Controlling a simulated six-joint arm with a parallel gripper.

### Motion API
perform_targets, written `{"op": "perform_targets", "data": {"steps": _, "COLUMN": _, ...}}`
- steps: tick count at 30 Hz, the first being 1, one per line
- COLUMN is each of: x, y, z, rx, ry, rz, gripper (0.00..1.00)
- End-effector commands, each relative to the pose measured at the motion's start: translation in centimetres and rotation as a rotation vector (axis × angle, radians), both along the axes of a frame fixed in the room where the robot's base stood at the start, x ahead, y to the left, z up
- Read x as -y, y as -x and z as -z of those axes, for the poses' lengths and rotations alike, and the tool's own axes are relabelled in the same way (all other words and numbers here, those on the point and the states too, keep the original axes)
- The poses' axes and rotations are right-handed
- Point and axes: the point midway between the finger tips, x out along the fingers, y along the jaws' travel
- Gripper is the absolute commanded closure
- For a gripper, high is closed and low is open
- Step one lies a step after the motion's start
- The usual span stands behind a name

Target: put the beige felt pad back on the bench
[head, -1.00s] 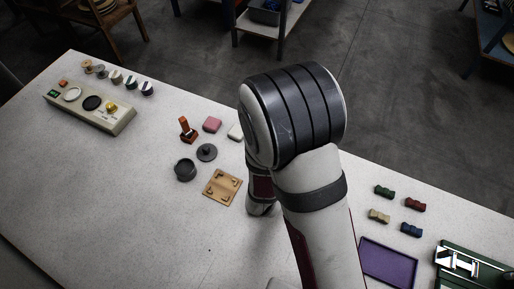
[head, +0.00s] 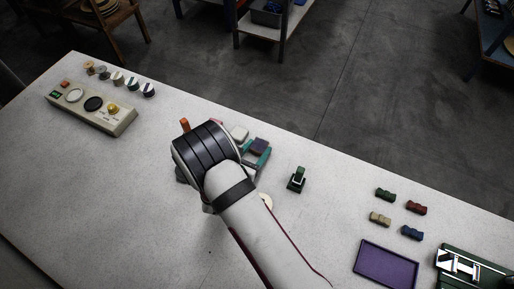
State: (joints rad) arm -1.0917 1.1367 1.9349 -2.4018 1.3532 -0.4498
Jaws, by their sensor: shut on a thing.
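My gripper (head: 257,150) is over the far middle of the bench (head: 330,190), with its teal fingers on either side of a dark purple-blue pad (head: 260,145). It appears shut on that pad; whether the pad touches the bench I cannot tell. A pale, off-white to beige pad (head: 239,133) lies just left of the fingers, outside them, and looks like the beige felt pad. My wrist hides much of the area to the left.
A green stamp-like stand (head: 297,180) is to the right. Several small coloured blocks (head: 380,218) and a purple tray (head: 387,264) lie farther right. A control box (head: 92,106) is at the left. The front left bench is clear.

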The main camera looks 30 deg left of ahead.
Motion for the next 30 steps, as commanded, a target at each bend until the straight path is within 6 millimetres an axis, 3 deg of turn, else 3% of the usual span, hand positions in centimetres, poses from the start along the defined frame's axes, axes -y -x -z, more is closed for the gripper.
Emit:
{"op": "perform_targets", "data": {"steps": 2, "x": 0.0, "y": 0.0, "z": 0.2, "rx": 0.000, "ry": 0.000, "rz": 0.000, "gripper": 0.94}}
{"op": "perform_targets", "data": {"steps": 3, "x": 0.0, "y": 0.0, "z": 0.2, "rx": 0.000, "ry": -0.001, "rz": 0.000, "gripper": 0.36}}
{"op": "perform_targets", "data": {"steps": 7, "x": 0.0, "y": 0.0, "z": 0.2, "rx": 0.000, "ry": 0.000, "rz": 0.000, "gripper": 0.12}}
{"op": "perform_targets", "data": {"steps": 17, "x": 0.0, "y": 0.0, "z": -0.1, "rx": 0.000, "ry": 0.000, "rz": 0.000, "gripper": 0.11}}
{"op": "perform_targets", "data": {"steps": 19, "x": -0.1, "y": 0.7, "z": -0.4, "rx": 0.000, "ry": 0.000, "rz": -0.003, "gripper": 0.11}}
{"op": "perform_targets", "data": {"steps": 30, "x": -0.1, "y": 9.1, "z": -3.9, "rx": 0.001, "ry": -0.001, "rz": -0.005, "gripper": 0.11}}
